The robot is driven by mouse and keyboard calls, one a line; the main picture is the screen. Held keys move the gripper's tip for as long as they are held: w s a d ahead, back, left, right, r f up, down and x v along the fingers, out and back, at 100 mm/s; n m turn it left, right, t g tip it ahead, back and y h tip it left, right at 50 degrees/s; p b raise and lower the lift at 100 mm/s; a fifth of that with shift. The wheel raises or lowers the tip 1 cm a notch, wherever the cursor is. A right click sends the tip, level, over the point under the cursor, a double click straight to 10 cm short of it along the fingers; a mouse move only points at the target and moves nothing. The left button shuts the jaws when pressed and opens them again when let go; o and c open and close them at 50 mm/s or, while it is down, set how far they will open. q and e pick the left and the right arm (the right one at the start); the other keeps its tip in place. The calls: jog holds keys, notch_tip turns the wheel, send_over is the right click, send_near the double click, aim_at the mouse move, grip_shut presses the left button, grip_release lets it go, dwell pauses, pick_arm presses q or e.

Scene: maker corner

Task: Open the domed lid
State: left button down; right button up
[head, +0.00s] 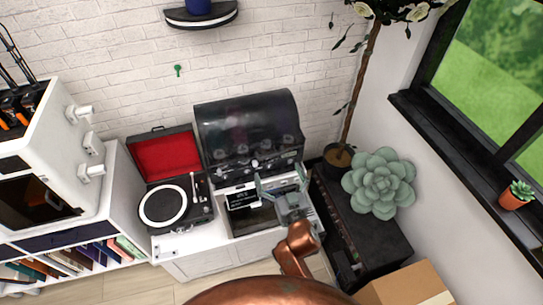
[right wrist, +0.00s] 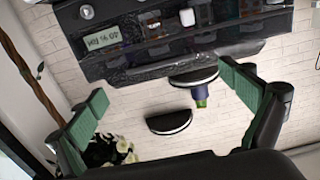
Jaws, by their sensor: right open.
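The domed lid (head: 245,115) is dark, smoky and see-through. It belongs to the unit against the brick wall and looks lowered over its contents, with its curved side up. In the right wrist view the lid (right wrist: 150,68) shows upside down at the top, with small containers and a lit display (right wrist: 103,37) behind it. My right gripper (head: 281,185) is open and empty, in front of the lid's lower front edge. Its green-padded fingers (right wrist: 164,88) are spread wide in the right wrist view. Whether they touch anything is unclear. My left gripper is not in view.
A record player (head: 163,207) with a raised red-lined cover stands left of the unit. A black cabinet (head: 385,245) with a potted tree and a succulent (head: 380,184) is at the right. A wall shelf (head: 202,17) hangs above. A cardboard box (head: 405,287) lies at the front right.

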aim_at(272, 157)
jog(key=x, duration=0.7)
jog(key=shift+w, duration=0.3)
jog(key=shift+c, duration=0.2)
